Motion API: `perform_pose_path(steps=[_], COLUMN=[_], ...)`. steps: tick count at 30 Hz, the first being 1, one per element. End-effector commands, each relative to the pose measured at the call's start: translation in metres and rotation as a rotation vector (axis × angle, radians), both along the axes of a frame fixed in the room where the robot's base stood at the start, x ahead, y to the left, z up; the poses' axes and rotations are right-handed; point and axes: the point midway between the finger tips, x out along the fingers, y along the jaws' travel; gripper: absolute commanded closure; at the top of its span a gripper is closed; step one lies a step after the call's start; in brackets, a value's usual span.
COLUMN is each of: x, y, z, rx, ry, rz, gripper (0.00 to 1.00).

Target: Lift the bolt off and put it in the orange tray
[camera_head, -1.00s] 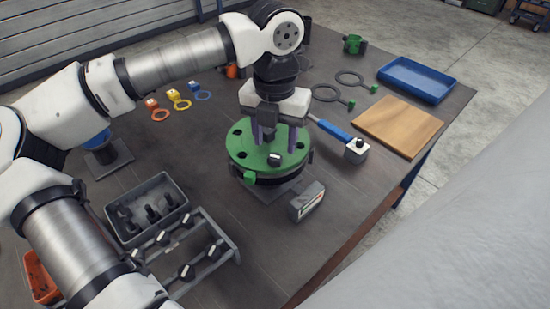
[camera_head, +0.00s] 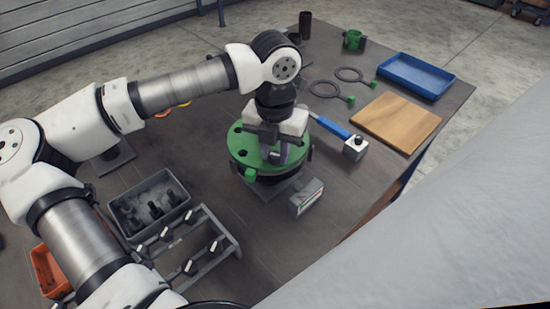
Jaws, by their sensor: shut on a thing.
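The green flange (camera_head: 240,158) sits on a dark round base on the table, with dark holes in its top face. My gripper (camera_head: 275,155) points down over the right part of the flange and is shut on the bolt (camera_head: 274,157). The bolt is small and dark between the fingers and mostly hidden by them; I cannot tell whether its lower end is still in a flange hole. The orange tray (camera_head: 47,270) is at the lower left, partly hidden behind my arm, well away from my gripper.
A grey bin (camera_head: 122,207) with dark bolts and a grey rack (camera_head: 212,243) holding several bolts stand between flange and orange tray. A small gauge box (camera_head: 306,198) stands right front of the flange. A blue-handled tool (camera_head: 332,128), wooden board (camera_head: 396,121) and blue tray (camera_head: 417,77) lie right.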

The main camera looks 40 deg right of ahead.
Motion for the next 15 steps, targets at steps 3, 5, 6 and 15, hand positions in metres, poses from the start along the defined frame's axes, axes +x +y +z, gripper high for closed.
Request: perform_pose_path(steps=[3,5,6,15], x=[0.000,0.000,0.000,0.001], y=[0.000,0.000,0.000,0.000], z=[0.000,0.001,0.001,0.024], rx=[-0.001,-0.001,-0.001,0.000], ry=[-0.001,-0.001,-0.001,-0.004], rz=[0.000,0.000,0.000,0.001], gripper=[1.00,1.00,1.00,1.00])
